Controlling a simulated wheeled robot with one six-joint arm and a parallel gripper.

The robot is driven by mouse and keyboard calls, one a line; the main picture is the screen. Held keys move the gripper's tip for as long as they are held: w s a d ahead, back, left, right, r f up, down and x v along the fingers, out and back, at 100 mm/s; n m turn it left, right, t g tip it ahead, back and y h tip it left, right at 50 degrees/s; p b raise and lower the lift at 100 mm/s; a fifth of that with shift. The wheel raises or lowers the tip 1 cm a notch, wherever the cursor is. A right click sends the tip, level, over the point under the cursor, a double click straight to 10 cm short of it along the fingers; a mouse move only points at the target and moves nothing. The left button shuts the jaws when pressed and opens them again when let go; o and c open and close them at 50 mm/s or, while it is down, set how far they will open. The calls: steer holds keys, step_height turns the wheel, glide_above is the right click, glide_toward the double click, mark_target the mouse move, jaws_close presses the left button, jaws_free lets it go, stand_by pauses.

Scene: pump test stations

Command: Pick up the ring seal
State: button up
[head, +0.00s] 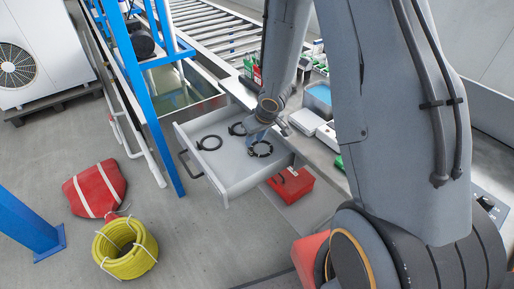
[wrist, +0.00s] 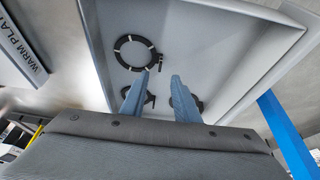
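Three black ring-shaped parts lie in the open light-grey drawer (head: 236,180). One ring (head: 253,151) has pale marks around its band; in the wrist view it shows as a marked ring (wrist: 119,58) beyond my fingers. The second ring (head: 202,147), with a short tab, lies to the left, and the third (head: 233,131) near the back, partly hidden. I cannot tell for sure which is the ring seal. My gripper (wrist: 166,77) is open and empty above the drawer, fingers apart, partly covering the two other rings in the wrist view.
A roller conveyor (head: 215,28) runs behind the drawer. White boxes (head: 307,121) and a blue bin (head: 318,98) stand on the bench to the right.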

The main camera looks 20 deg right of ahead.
mark_target(251, 150)
steer(key=shift+b+x, duration=0.75)
steer(key=shift+x, duration=3.25)
steer(key=shift+s, duration=0.1)
jaws_close()
